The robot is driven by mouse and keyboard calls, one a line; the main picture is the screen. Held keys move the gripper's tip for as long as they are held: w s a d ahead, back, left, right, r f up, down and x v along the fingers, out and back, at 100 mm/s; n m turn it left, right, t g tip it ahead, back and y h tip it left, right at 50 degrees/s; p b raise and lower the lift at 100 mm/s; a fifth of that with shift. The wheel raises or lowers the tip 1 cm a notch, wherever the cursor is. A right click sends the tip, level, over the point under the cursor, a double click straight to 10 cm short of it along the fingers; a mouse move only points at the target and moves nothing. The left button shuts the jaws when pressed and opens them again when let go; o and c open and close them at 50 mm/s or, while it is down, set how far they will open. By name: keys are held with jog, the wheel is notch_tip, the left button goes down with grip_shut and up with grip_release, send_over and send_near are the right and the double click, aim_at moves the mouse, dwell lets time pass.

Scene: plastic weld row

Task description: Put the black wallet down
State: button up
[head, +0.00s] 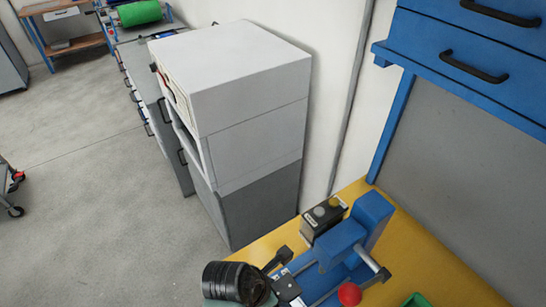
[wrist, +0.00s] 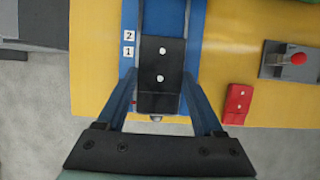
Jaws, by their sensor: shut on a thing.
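The black wallet (wrist: 160,52) shows in the wrist view as a dark oblong with two white studs. My gripper (wrist: 159,88) is shut on it, with one finger along each side. The wallet is over a blue fixture (wrist: 213,20) on the yellow bench top, beside the white labels 2 and 1. I cannot tell whether the wallet touches the fixture. In the head view my gripper (head: 283,282) is low in the picture, at the bench's left end; the wallet is hard to make out there.
A red piece (wrist: 237,103) with two white studs and a grey plate with a red knob (wrist: 298,58) lie to the right. In the head view a dark button box (head: 323,217) stands behind the fixture (head: 342,243). A grey cabinet (head: 230,100) stands beyond the yellow bench (head: 430,255).

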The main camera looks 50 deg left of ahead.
notch_tip(320, 180, down, 8)
jog(key=shift+d+f, duration=0.1)
dwell(0.4)
jog(key=o, duration=1.4)
jog(key=shift+f, duration=0.1)
jog(key=shift+c, duration=0.2)
jog(key=v, duration=1.2)
jog(key=shift+p, duration=0.35)
